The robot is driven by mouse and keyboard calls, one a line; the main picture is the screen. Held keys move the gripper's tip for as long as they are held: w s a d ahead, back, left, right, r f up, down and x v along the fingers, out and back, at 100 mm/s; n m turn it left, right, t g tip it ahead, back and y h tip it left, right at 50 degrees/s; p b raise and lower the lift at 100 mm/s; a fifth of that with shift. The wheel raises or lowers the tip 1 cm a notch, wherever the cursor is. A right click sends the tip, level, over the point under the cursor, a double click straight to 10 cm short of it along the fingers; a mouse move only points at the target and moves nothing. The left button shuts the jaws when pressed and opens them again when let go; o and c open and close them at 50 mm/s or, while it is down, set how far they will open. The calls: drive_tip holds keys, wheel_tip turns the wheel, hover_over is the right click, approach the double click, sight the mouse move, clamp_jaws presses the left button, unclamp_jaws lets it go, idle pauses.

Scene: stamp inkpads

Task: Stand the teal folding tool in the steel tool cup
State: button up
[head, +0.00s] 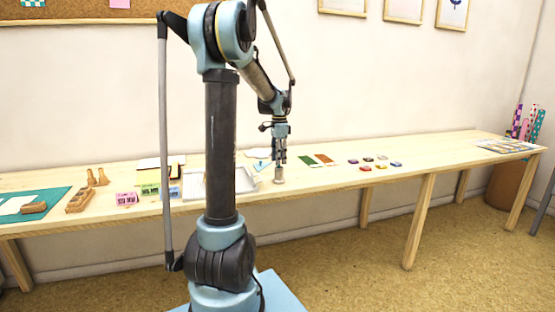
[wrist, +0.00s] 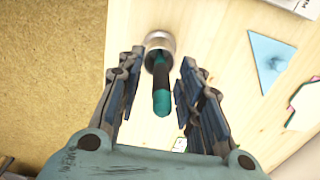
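The steel tool cup (wrist: 160,38) is a small round metal cup, at the top middle of the wrist view. It also shows in the head view (head: 279,177) near the table's front edge. The teal folding tool (wrist: 162,102), with a dark middle part, appears to stand in the cup, its teal end towards the wrist camera. How deep its lower end sits is hidden. My gripper (wrist: 160,68) is open, with one finger on each side of the tool and a visible gap on both sides. In the head view my gripper (head: 280,152) is directly above the cup.
A light blue triangle (wrist: 270,60) and paper pieces lie beside the cup on the wooden table (head: 330,172). Pink blocks (head: 126,198) and a teal mat (head: 52,194) are at the left.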

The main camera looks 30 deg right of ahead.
wheel_tip(320, 180, up, 12)
drive_tip(key=shift+w+f, duration=0.1)
idle(0.5)
drive_tip(key=shift+a, duration=0.1)
idle(0.7)
